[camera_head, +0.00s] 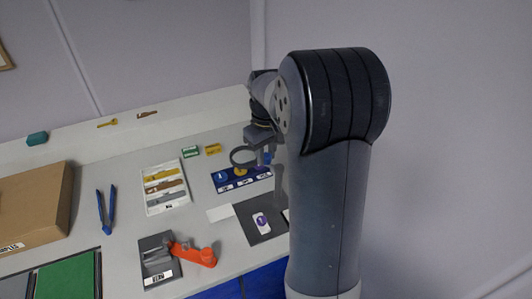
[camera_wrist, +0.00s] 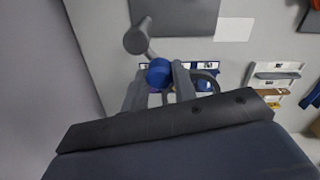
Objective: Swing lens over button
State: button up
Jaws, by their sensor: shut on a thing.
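The lens (camera_head: 243,156) is a dark ring on a swing arm, raised above the table. In the head view it appears just above the far edge of the button panel (camera_head: 244,185), a dark blue board with white labels. A blue button (camera_head: 220,176) and a yellow button (camera_head: 240,171) show on the panel. In the wrist view the lens ring (camera_wrist: 216,80) overlaps a blue button (camera_wrist: 203,85). My gripper (camera_wrist: 158,80) is shut on the blue knob (camera_wrist: 158,71) of the lens arm, which joins a grey round post (camera_wrist: 136,40). My arm hides part of the panel's right side.
A white card (camera_head: 220,213) and a dark mat (camera_head: 251,234) lie in front. Blue tongs (camera_head: 107,211) and a cardboard box (camera_head: 35,208) are farther left.

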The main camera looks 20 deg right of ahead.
grip_shut()
jog(key=shift+a+n, duration=0.1)
jog(key=shift+n, duration=0.2)
jog(key=n, duration=0.2)
jog(key=shift+s+a+n, duration=0.3)
jog(key=shift+s, duration=0.1)
jog(key=shift+s+n+p, duration=0.2)
jog(key=shift+s+n, duration=0.55)
jog(key=shift+n, duration=1.6)
jog(key=shift+s+n+p, duration=0.25)
jog(key=shift+s+n, duration=0.55)
jog(key=shift+n, duration=1.5)
jog(key=shift+s+n+p, duration=0.2)
jog(key=shift+s+n, duration=0.55)
jog(key=shift+n, duration=1.6)
jog(key=o, duration=0.6)
grip_release()
